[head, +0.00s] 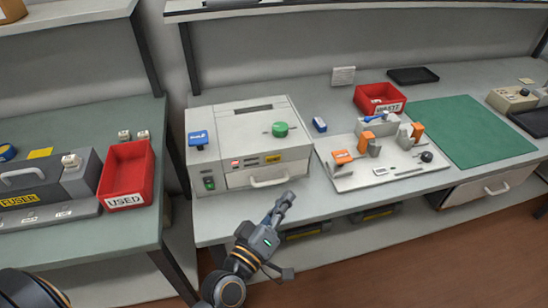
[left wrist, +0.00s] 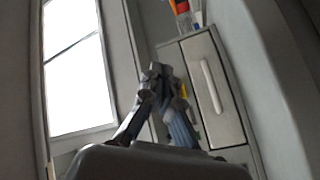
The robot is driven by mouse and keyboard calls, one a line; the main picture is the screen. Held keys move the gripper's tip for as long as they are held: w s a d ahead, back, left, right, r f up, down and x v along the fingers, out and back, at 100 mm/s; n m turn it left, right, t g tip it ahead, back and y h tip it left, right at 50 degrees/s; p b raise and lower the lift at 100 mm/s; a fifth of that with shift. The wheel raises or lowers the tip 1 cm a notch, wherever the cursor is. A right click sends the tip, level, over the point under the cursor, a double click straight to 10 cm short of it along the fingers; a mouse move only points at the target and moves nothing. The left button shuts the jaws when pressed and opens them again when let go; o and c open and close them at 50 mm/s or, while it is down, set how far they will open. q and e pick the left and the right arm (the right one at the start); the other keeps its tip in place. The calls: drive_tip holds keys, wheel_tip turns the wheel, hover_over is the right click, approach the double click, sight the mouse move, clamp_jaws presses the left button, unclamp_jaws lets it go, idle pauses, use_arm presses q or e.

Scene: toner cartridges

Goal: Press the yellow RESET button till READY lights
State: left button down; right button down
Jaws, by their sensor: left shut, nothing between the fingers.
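The grey machine (head: 250,120) stands on the middle bench, with a blue knob (head: 198,138) and a green knob (head: 280,129) on top. Its front has a small red-lit spot (head: 236,163), a yellow patch (head: 273,158) too small to read, and a green switch (head: 209,183). I cannot tell which part is RESET or READY. My left gripper (head: 286,198) is shut and empty, in front of the machine's lower right, below the white handle (head: 270,182) in the picture. The left wrist view shows its fingers (left wrist: 157,72) together. My right gripper is out of view.
A red USED bin (head: 127,172) and a FUSER unit (head: 45,180) are on the left bench. Right of the machine are a tray of orange-handled parts (head: 385,172), a red WASTE bin (head: 382,96) and a bare green mat (head: 470,130).

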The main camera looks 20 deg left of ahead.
sight(281, 158)
use_arm(q)
drive_tip(key=shift+w+a+r, duration=0.1)
idle(0.3)
drive_tip(key=w+a+b, duration=0.1)
drive_tip(key=w+a, duration=0.3)
drive_tip(key=w, duration=0.3)
drive_tip(key=shift+a, duration=0.4)
drive_tip(key=shift+w, duration=0.15)
idle(1.1)
drive_tip(key=shift+w+a, duration=0.25)
drive_tip(key=shift+w+a, duration=0.2)
drive_tip(key=shift+w, duration=0.1)
idle(0.7)
idle(0.3)
drive_tip(key=shift+s+d+p, duration=0.35)
drive_tip(key=shift+s+d, duration=0.1)
drive_tip(key=shift+s, duration=0.2)
drive_tip(key=shift+s+d, duration=0.1)
